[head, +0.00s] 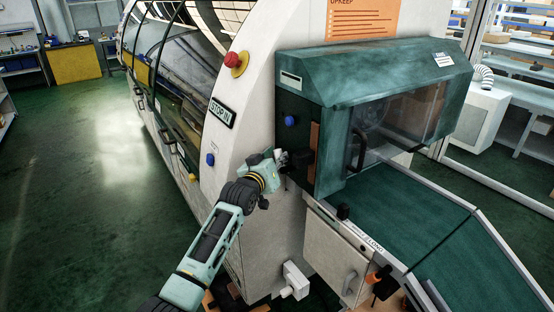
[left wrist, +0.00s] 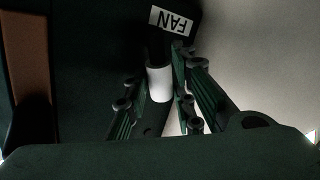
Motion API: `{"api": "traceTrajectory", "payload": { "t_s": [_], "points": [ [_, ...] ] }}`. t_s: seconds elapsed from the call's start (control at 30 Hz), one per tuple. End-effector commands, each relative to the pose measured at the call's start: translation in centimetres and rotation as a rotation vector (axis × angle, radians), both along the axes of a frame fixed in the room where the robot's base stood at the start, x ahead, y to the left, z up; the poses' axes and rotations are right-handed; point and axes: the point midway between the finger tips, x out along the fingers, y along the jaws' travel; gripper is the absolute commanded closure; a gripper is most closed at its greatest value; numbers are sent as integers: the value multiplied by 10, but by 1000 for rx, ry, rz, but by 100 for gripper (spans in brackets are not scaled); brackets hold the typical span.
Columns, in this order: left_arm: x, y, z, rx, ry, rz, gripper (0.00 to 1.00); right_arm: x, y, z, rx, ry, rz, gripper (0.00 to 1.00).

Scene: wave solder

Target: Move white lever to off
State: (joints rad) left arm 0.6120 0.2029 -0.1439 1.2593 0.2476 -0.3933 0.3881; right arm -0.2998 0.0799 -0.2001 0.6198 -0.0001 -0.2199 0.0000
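The white lever (left wrist: 160,82) shows in the left wrist view as a short white cylinder on a dark stem, below a label reading FAN (left wrist: 172,20). My left gripper (left wrist: 162,88) has its green fingers on both sides of the lever. Whether the fingers press on it or only stand close around it, I cannot tell. In the head view my left gripper (head: 281,157) is at the machine's front, beside a dark block on the panel. The lever is mostly hidden there by the gripper. My right gripper is not in view.
A blue button (head: 289,121) sits above the gripper, and a red stop knob (head: 236,60) is higher left. A green hood with a window and handle (head: 357,150) stands to the right, above a green conveyor bed (head: 440,225). Open floor (head: 110,190) lies to the left.

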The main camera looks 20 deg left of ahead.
Motion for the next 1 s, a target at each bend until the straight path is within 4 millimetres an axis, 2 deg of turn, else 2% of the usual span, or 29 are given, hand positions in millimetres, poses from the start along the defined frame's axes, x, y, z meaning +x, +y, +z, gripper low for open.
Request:
{"api": "traceTrajectory", "payload": {
  "t_s": [0.03, 0.17, 0.57, 0.77, 1.0],
  "points": [
    [0, 0, 0, 1, 0, 0, 71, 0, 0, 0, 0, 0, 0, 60],
    [0, 0, 0, 3, -1, 1, 60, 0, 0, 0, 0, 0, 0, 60],
    [-4, 1, 1, 6, -2, 0, 60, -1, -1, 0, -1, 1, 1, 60],
    [-29, 3, 2, 7, -1, 0, 60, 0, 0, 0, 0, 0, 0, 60],
    [-75, 6, 7, 7, 0, 0, 60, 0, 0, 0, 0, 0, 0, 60]
  ]
}}
